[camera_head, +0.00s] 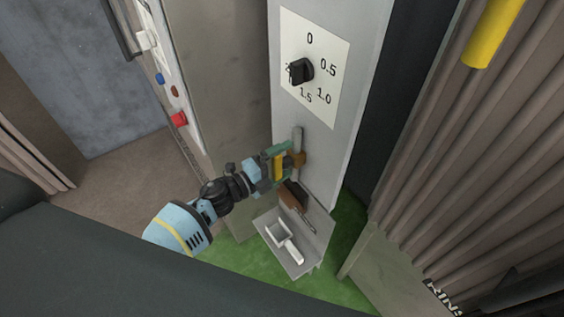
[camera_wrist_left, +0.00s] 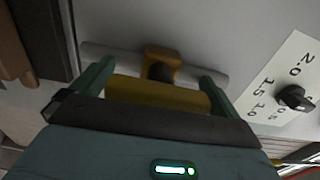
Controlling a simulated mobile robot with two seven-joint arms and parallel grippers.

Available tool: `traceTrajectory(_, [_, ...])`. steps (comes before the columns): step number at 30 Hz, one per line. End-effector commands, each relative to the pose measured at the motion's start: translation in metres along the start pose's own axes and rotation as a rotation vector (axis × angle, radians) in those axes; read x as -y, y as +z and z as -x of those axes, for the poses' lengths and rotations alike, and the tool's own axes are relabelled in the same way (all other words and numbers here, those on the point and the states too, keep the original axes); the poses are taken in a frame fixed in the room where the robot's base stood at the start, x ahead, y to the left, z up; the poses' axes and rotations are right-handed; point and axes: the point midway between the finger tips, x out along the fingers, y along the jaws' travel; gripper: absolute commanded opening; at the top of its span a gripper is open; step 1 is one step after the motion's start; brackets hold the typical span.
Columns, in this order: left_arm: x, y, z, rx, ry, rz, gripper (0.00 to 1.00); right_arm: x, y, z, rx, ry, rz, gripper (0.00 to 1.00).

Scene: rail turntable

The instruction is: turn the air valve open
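The air valve (camera_head: 298,159) is a brass-coloured body on a grey pipe at the front of a light grey cabinet. It also shows in the left wrist view (camera_wrist_left: 162,62), with its yellow handle (camera_wrist_left: 158,95) lying along the pipe. The handle shows in the head view (camera_head: 278,167) too. My left gripper (camera_head: 278,168) reaches it from the left. Its green fingers are wide apart, one near each end of the handle; whether they touch it I cannot tell. My right gripper is in neither view.
Above the valve is a black knob (camera_head: 301,71) on a numbered white plate (camera_head: 318,45). Below it a small shelf (camera_head: 301,265) holds a white scoop-like item (camera_head: 285,241), with a brown brush-like item (camera_head: 293,196) above. A panel with a red button (camera_head: 179,119) stands left. Ribbed bellows (camera_head: 470,130) stand right.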

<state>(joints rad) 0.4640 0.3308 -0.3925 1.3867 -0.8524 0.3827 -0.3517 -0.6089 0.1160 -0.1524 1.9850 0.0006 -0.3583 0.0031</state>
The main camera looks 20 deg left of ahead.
Motion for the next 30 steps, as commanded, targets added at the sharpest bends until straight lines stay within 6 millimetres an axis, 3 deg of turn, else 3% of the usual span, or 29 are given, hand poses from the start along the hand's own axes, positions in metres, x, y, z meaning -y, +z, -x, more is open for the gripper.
traceTrajectory(7, [-0.001,0.001,0.008,0.001,0.001,-0.003,1.00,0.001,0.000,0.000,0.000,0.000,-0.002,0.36])
traceTrajectory(21, [-0.001,0.000,0.073,0.000,0.002,0.001,1.00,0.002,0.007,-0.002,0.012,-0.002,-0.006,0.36])
traceTrajectory(30, [0.000,0.000,0.079,0.000,0.000,-0.001,1.00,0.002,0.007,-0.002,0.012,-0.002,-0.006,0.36])
